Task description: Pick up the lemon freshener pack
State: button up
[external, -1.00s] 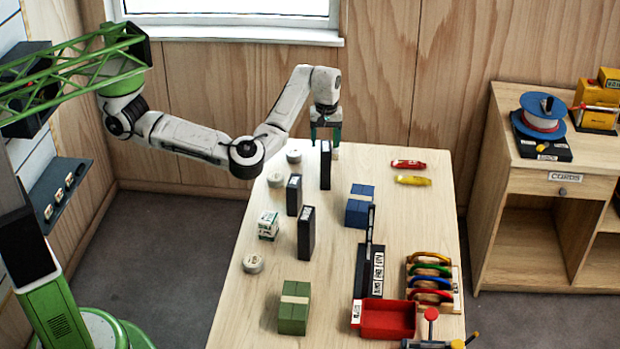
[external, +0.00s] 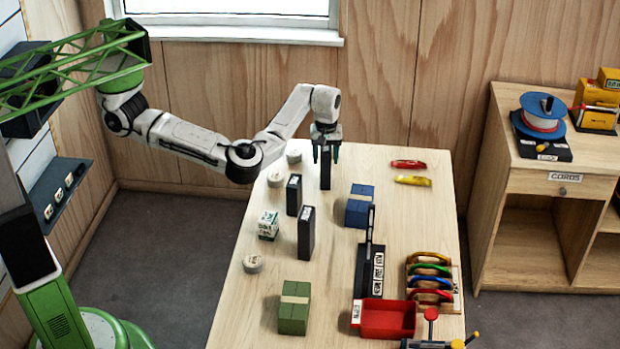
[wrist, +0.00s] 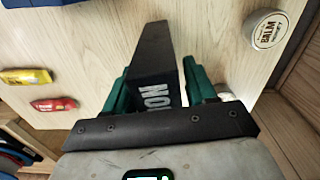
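My gripper (external: 326,153) points down at the far end of the table, over a tall black block (external: 325,176). In the wrist view my gripper's green fingers (wrist: 162,92) are apart, one on each side of the black block (wrist: 155,50), which bears white letters. I cannot tell whether they touch it. No label clearly reads lemon freshener. A yellow pack (external: 413,180) lies flat at the far right, also in the wrist view (wrist: 26,77). A small white-and-green carton (external: 268,225) stands at the table's left. A pale object (wrist: 225,92) is partly hidden beside a finger.
Two more black blocks (external: 294,195) (external: 306,233) stand near the carton. A red pack (external: 408,164) lies beside the yellow one. Round tins, one a balm tin (wrist: 269,29), line the left edge. Blue (external: 360,206) and green (external: 294,308) blocks and a red tray (external: 388,319) stand nearer.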

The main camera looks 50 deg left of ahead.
jog(key=c, duration=0.9)
